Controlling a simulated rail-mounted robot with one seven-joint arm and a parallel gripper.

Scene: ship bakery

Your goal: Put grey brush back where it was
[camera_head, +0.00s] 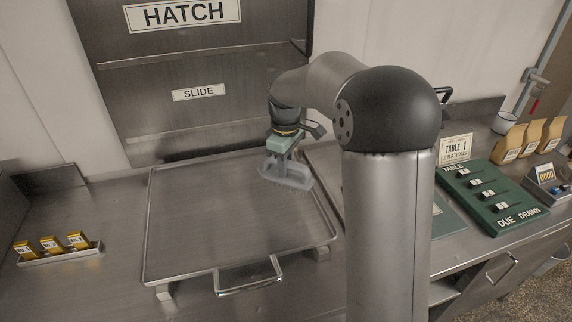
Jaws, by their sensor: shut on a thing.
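The grey brush (287,178) is in my gripper (285,155), bristles pointing down. My gripper is shut on its upper part. The brush is over the right side of a large metal tray (185,225) with a front handle. I cannot tell whether the bristles touch the tray or hang just above it. My arm hides part of the counter to the right of the tray, so the brush's earlier place cannot be made out.
A steel hatch (195,95) stands behind the tray. A small rack of yellow packets (60,254) is at left. At right are a green slider board (492,196), a table sign (456,148), brown bags (530,137) and a counter display (545,174). The tray's surface is otherwise clear.

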